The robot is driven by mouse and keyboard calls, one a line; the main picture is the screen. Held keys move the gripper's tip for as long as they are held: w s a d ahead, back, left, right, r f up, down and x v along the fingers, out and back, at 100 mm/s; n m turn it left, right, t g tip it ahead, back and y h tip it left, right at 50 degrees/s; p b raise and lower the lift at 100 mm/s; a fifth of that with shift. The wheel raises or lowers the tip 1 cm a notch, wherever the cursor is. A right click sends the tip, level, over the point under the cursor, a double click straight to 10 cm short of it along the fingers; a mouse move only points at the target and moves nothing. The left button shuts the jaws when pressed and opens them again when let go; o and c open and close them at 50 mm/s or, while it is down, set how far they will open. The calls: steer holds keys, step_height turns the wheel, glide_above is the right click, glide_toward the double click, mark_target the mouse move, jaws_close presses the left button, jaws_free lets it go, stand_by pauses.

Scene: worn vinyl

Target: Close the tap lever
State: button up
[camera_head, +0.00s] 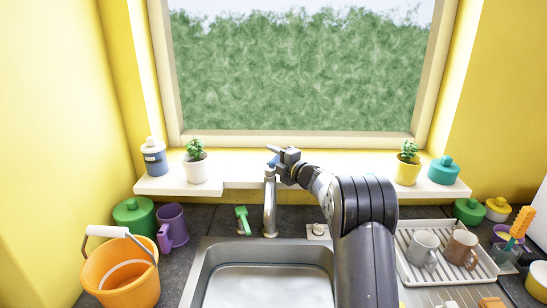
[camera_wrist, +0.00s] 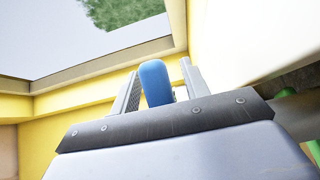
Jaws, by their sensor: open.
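The metal tap (camera_head: 270,207) stands upright behind the sink (camera_head: 203,270). Its blue lever (camera_head: 272,162) is at the top, mostly hidden by my gripper in the head view. My gripper (camera_head: 276,155) is at the tap's top, reaching in from the right. In the wrist view the rounded blue lever (camera_wrist: 155,82) shows between the two grey fingers of my open gripper (camera_wrist: 158,88). The lever appears closer to the left finger; I cannot tell whether it touches. The tap's spout outlet and any water stream are not clearly visible.
A white sill (camera_head: 240,180) behind the tap holds a blue bottle (camera_head: 153,158), potted plants and a teal jar (camera_head: 444,170). A green brush (camera_head: 243,219) is left of the tap. An orange bucket (camera_head: 125,284) stands left; a dish rack (camera_head: 412,278) with mugs stands right.

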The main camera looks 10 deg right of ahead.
jaws_close()
stand_by(0.3)
